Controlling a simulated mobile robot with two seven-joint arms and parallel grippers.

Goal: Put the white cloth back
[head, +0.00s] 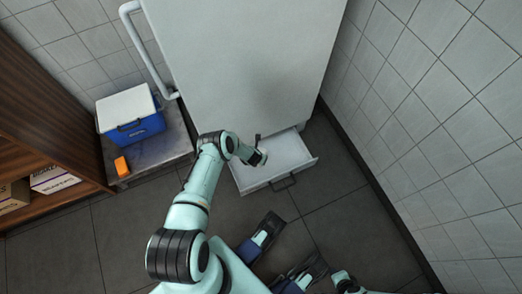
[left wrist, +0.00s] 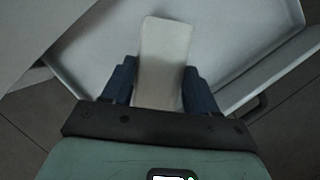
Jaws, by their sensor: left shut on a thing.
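My left gripper (head: 258,157) is over the open white drawer (head: 291,151) at the bottom of the white cabinet. In the left wrist view its two dark blue fingers (left wrist: 160,70) are shut on the white cloth (left wrist: 166,42), one on each side. The cloth looks like a flat, pale, narrow strip pointing away from the gripper. The drawer's pale floor and walls (left wrist: 240,28) show behind it. I cannot tell whether the cloth touches the drawer floor. In the head view the cloth cannot be made out.
The tall white cabinet (head: 245,60) has a long handle (head: 147,50) on its left. A blue box with a white lid (head: 128,112) and an orange object (head: 121,166) are on a low grey stand. Wooden shelves (head: 60,205) are at the left. A tiled wall (head: 440,120) bounds the right.

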